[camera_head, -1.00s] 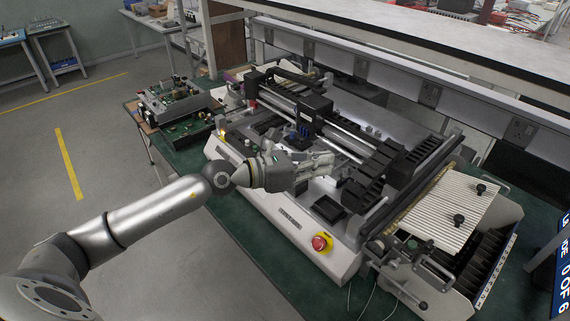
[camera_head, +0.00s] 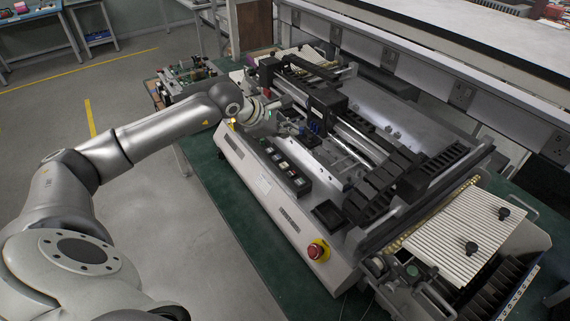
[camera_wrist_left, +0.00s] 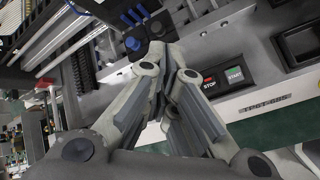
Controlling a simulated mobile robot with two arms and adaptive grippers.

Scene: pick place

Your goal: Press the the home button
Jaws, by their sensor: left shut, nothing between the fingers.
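The grey and white machine (camera_head: 335,232) has a dark button panel (camera_head: 285,165) with several small buttons on its front edge. I cannot make out a button labelled home; part of the panel is hidden behind my fingers. My left gripper (camera_head: 294,128) is shut and empty above the machine, beyond the button panel. Its closed fingers also show in the left wrist view (camera_wrist_left: 172,58). My right gripper is not in view.
A red emergency stop knob (camera_head: 318,250) on a yellow base stands at the machine's front corner. A black gantry (camera_head: 340,125) crosses the machine near my left gripper. A ribbed white plate (camera_head: 465,225) with black knobs lies at the right. Circuit boards (camera_head: 188,78) lie at the back left.

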